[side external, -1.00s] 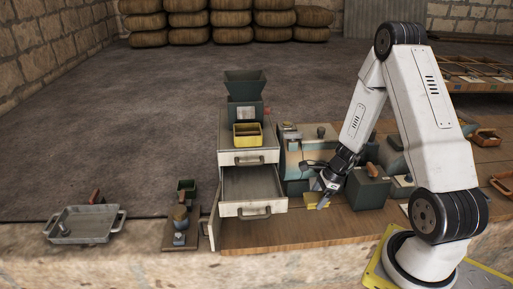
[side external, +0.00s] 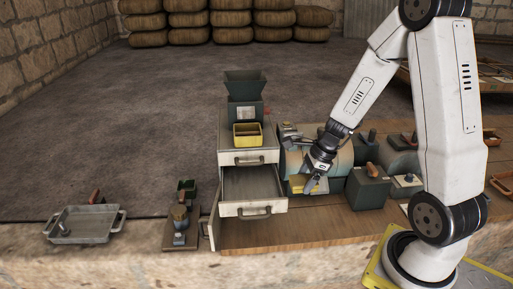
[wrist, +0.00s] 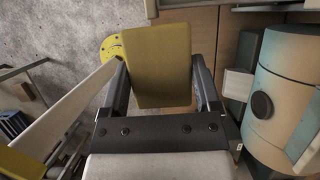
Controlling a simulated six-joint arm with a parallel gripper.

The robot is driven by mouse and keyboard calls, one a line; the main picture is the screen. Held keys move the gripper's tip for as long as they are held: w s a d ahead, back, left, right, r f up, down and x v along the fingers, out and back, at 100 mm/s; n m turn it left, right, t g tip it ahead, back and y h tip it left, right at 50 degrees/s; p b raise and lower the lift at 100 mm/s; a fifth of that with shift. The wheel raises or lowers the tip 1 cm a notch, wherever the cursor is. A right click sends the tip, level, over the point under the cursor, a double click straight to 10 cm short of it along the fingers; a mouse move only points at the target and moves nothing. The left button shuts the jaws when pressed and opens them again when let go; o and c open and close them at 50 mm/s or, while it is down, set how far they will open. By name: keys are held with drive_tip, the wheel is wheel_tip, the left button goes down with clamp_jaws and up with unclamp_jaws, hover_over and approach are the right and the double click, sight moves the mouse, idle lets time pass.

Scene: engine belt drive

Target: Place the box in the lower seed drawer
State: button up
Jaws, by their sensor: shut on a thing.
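A yellow box (wrist: 158,70) sits between the two fingers of my gripper (wrist: 160,85) in the wrist view. In the side view my gripper (side external: 312,184) is shut on this box (side external: 300,186), held just right of the open lower seed drawer and a little above the bench. The lower seed drawer (side external: 252,198) is pulled out of the grey cabinet and looks empty. The upper drawer (side external: 248,157) is closed.
A yellow open bin (side external: 248,140) and a dark hopper (side external: 245,88) stand on top of the cabinet. A teal cylindrical machine (side external: 340,158) is behind my gripper, and a dark green box (side external: 367,187) stands to its right. A metal tray (side external: 84,224) lies far left.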

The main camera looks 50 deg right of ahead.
drive_tip(key=s+a+r, duration=0.2)
drive_tip(key=a+r, duration=0.3)
drive_tip(key=r, duration=0.1)
drive_tip(key=shift+a, duration=0.4)
drive_tip(key=shift+f, duration=0.1)
approach(258, 195)
drive_tip(key=shift+a+f, duration=0.3)
drive_tip(key=shift+a, duration=0.25)
drive_tip(key=shift+a+f, duration=0.3)
drive_tip(key=shift+a, duration=0.3)
drive_tip(key=shift+w+d+f, duration=0.1)
drive_tip(key=shift+w+f, duration=0.4)
drive_tip(key=shift+f, duration=0.1)
drive_tip(key=shift+w+f, duration=0.15)
drive_tip(key=shift+w, duration=0.05)
drive_tip(key=shift+f, duration=1.55)
